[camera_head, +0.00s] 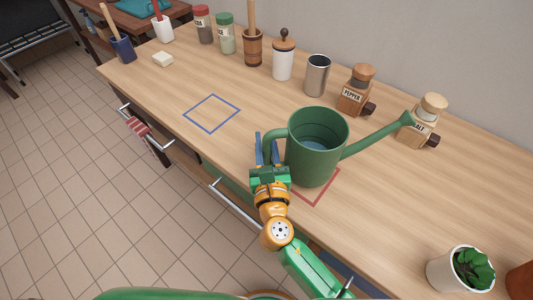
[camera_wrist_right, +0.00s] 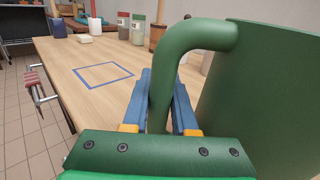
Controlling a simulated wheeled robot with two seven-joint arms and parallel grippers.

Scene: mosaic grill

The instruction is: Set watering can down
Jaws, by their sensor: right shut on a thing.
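The green watering can (camera_head: 317,147) is upright over the red square outline (camera_head: 323,194) on the wooden counter, its spout pointing right; I cannot tell whether its base touches the counter. My right gripper (camera_head: 267,148) is shut on the can's handle, on the can's left side. In the right wrist view the handle (camera_wrist_right: 168,85) passes between the blue fingers (camera_wrist_right: 160,105), and the can's body (camera_wrist_right: 270,90) fills the right. A blue square outline (camera_head: 211,113) lies empty on the counter to the left. My left gripper is not in view.
Jars, a wooden container, a metal cup (camera_head: 317,75), a pepper mill (camera_head: 356,90) and a salt mill (camera_head: 422,118) line the back. The can's spout tip is near the salt mill. A potted plant (camera_head: 461,268) stands front right. The counter around the blue outline is clear.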

